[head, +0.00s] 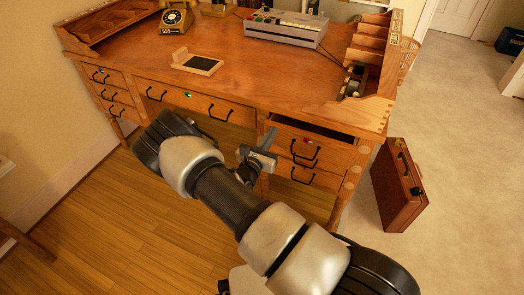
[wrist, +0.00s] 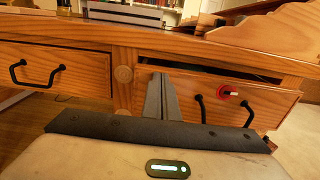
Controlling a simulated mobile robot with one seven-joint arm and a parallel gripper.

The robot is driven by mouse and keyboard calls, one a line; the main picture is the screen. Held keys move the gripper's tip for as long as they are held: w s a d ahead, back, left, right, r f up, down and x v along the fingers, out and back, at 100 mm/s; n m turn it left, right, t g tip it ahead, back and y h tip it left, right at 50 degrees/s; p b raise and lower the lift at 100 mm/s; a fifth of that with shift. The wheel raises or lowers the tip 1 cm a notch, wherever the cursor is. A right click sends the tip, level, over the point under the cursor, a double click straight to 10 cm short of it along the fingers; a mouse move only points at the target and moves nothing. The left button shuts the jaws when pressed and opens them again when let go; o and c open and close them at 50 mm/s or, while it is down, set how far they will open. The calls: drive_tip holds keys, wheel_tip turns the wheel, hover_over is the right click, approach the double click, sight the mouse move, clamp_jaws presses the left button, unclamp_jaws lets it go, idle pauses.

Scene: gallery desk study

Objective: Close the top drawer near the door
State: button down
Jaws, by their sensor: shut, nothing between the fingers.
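The top drawer (head: 330,150) on the right side of the wooden desk, the side towards the door, stands partly open, with a dark gap above its front. In the wrist view its front (wrist: 275,105) shows a dark gap under the desktop, a black handle and a red round piece (wrist: 228,91). My gripper (head: 268,140) is shut and empty, just in front of the drawer's left end. In the wrist view its fingers (wrist: 158,78) point at the left part of the drawer front. I cannot tell whether they touch it.
A middle drawer (head: 205,106) and left drawers (head: 98,75) look closed. The desktop (head: 260,70) holds a telephone (head: 176,18), a grey machine (head: 284,30) and a small stand (head: 197,64). A brown briefcase (head: 398,188) stands on the floor right of the desk. The door (head: 455,15) is at the back right.

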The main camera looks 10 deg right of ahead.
sight(277, 125)
drive_tip(key=x, duration=0.5)
drive_tip(key=shift+w+d+b, duration=0.25)
drive_tip(key=shift+w+b, duration=0.1)
drive_tip(key=shift+w+d+r, duration=0.1)
drive_tip(key=shift+w+r, duration=0.05)
drive_tip(key=shift+w, duration=0.05)
